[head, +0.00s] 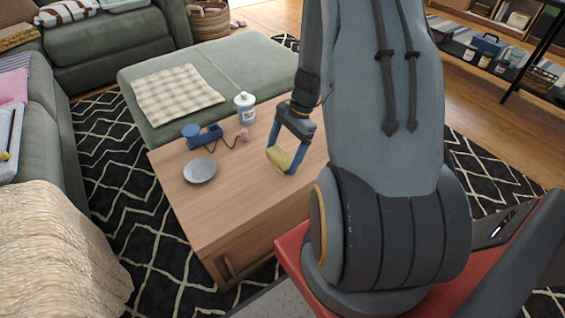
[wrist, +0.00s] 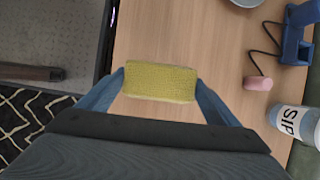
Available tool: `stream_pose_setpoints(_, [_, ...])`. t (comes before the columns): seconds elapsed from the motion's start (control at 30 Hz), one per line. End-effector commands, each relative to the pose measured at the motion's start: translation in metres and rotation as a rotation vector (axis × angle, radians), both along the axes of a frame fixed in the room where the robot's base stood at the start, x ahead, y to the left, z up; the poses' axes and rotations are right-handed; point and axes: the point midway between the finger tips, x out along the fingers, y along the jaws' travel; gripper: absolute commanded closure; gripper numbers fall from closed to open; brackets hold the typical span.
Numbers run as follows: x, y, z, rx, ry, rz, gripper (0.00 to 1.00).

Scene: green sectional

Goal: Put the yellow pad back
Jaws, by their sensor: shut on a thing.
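The yellow pad (wrist: 160,82) is a small yellow block with a pale lower edge, held between the two blue fingers in the wrist view. My gripper (wrist: 160,88) is shut on it. In the head view the pad (head: 279,158) hangs at the lower end of my gripper (head: 281,160), over the right part of the wooden table (head: 232,209). I cannot tell whether the pad touches the tabletop or is just above it.
On the table are a grey dish (head: 199,170), a blue device (head: 203,136) with a dark cord to a pink piece (head: 244,134), and a white bottle (head: 245,106). A green ottoman (head: 158,69) with a checked cloth (head: 177,92) stands behind. The front tabletop is clear.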

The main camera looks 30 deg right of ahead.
Motion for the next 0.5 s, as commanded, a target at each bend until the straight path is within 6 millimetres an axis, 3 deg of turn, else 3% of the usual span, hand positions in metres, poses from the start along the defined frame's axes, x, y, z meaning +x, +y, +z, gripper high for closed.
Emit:
stream_pose_setpoints(0.23, [0.0,0.0,-0.032,0.001,0.002,0.0,0.36])
stream_pose_setpoints(0.5, [0.0,0.0,-0.034,0.0,0.0,0.002,0.36])
